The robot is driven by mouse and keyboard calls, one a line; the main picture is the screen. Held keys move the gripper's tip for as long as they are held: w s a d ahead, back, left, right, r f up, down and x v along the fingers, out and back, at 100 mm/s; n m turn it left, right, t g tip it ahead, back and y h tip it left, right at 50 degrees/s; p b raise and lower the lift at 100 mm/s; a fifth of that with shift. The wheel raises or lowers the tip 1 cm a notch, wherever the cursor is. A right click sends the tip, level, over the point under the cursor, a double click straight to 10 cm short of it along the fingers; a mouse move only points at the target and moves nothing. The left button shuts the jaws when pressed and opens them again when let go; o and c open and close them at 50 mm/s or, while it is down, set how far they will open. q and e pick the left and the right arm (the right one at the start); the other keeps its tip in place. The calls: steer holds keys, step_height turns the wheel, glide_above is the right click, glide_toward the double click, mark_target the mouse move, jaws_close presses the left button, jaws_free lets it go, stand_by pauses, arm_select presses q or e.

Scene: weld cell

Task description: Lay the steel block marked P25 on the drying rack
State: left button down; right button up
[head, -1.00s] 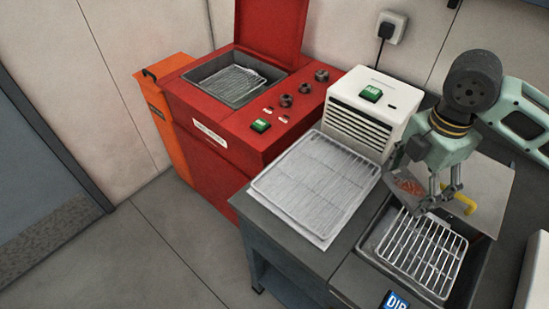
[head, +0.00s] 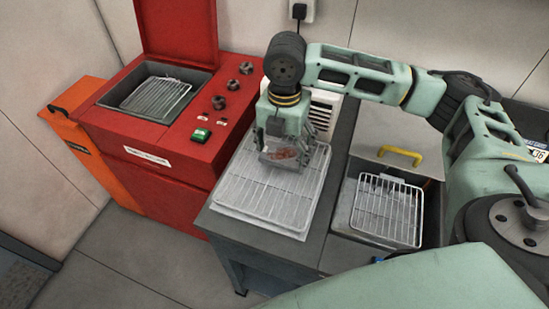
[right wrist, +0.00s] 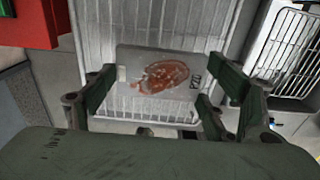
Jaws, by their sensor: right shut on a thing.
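The steel block (head: 281,156) is a flat grey plate with a reddish-brown patch on its face. In the right wrist view the block (right wrist: 135,62) shows a dark mark at its right end, too small to read surely. My right gripper (head: 286,150) is shut on the block, its fingers at the two ends. The drying rack (head: 262,200) is a white wire grid on a pale tray. The block is over the rack's far part; I cannot tell whether it touches the wires. The rack also shows in the right wrist view (right wrist: 150,22). My left gripper is not in view.
A red machine (head: 150,185) with a raised lid and a basket in its tank stands left of the bench. An open basin (head: 429,215) with a wire basket (head: 388,210) lies right of the rack. A white vented unit (head: 325,105) stands behind the gripper.

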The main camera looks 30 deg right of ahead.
mark_target(276, 170)
steer(key=shift+w+a+f, duration=0.35)
steer(key=shift+w+a, duration=0.15)
steer(key=shift+a, duration=0.15)
steer(key=shift+f, duration=0.25)
steer(key=shift+f+p, duration=0.5)
steer(key=shift+f, duration=1.35)
steer(key=o, duration=2)
steer(key=shift+s+f, duration=0.1)
steer(key=shift+f, duration=0.05)
steer(key=shift+o, duration=0.2)
step_height(276, 170, up, 12)
steer(key=shift+r+b, duration=0.15)
steer(key=shift+b, duration=0.75)
